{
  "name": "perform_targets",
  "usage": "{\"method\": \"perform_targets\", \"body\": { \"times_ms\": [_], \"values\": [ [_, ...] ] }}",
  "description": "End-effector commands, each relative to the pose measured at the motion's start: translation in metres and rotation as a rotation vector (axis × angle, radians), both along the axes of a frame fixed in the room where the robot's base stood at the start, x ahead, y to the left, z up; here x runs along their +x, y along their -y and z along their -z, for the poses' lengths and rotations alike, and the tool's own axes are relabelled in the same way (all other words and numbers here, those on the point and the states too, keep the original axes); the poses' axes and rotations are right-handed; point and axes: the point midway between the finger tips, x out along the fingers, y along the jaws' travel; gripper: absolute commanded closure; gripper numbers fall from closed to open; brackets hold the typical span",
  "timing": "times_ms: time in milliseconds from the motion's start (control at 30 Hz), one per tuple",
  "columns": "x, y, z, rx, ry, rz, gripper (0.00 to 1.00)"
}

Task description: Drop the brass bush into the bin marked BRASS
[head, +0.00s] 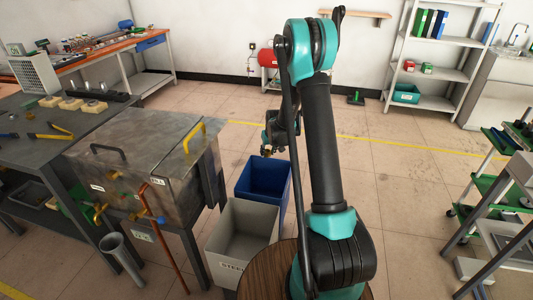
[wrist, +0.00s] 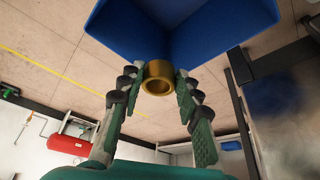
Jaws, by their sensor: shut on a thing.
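The brass bush (wrist: 158,79), a short gold ring, sits between the two fingertips of my gripper (wrist: 158,88) in the wrist view. The fingers are shut on it. In the head view my gripper (head: 267,147) is small and partly hidden by my arm, over the far edge of a blue bin (head: 262,182). The blue bin also fills the top of the wrist view (wrist: 180,30), close to the bush. The bush appears outside the bin's walls there. No BRASS marking is readable on the blue bin.
A grey bin (head: 240,235) marked STEEL stands in front of the blue bin. A metal tank (head: 145,160) with a lid and brass fittings stands to its left. A wooden round top (head: 265,270) is close by. A green shelved trolley (head: 495,185) stands at right. The floor behind the bins is clear.

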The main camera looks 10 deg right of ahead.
Motion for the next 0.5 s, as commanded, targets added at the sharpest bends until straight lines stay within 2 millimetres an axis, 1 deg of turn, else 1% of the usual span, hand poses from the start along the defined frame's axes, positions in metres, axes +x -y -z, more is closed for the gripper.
{"method": "perform_targets", "body": {
  "times_ms": [133,267,500],
  "values": [
    [0.008,-0.003,0.01,0.0,0.0,-0.015,1.0],
    [0.01,-0.004,0.017,0.0,0.0,-0.017,1.0],
    [0.009,-0.004,0.043,0.001,0.0,-0.017,1.0]
  ]
}}
